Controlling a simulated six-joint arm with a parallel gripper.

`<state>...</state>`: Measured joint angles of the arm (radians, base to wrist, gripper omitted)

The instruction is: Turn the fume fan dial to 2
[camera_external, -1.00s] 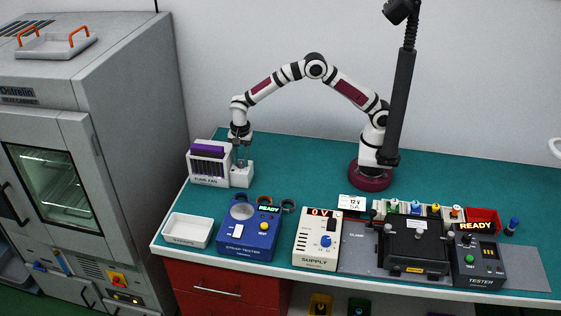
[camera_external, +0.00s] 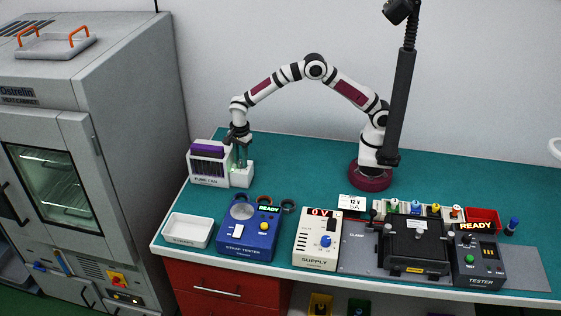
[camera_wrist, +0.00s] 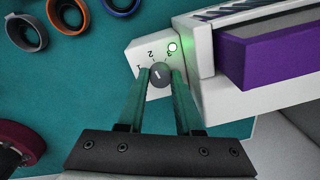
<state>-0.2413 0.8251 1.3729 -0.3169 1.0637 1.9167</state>
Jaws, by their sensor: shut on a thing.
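The fume fan (camera_external: 208,172) is a white box with a dark grille and a purple top, at the left back of the bench. Its white control block (camera_wrist: 143,48) fills the upper middle of the wrist view. The grey dial (camera_wrist: 160,73) on it has the marks 1, 2 and 3 around it. Its short white pointer line slants to the upper left, roughly towards 2; the exact setting is hard to tell. A lamp (camera_wrist: 172,47) beside the 3 is lit green. My gripper (camera_wrist: 159,79) is shut on the dial, a finger on each side.
The purple-topped fan body stands close to the right of my fingers in the wrist view. A white tray (camera_external: 170,240), blue strap tester (camera_external: 231,249) and supply unit (camera_external: 304,250) stand along the front.

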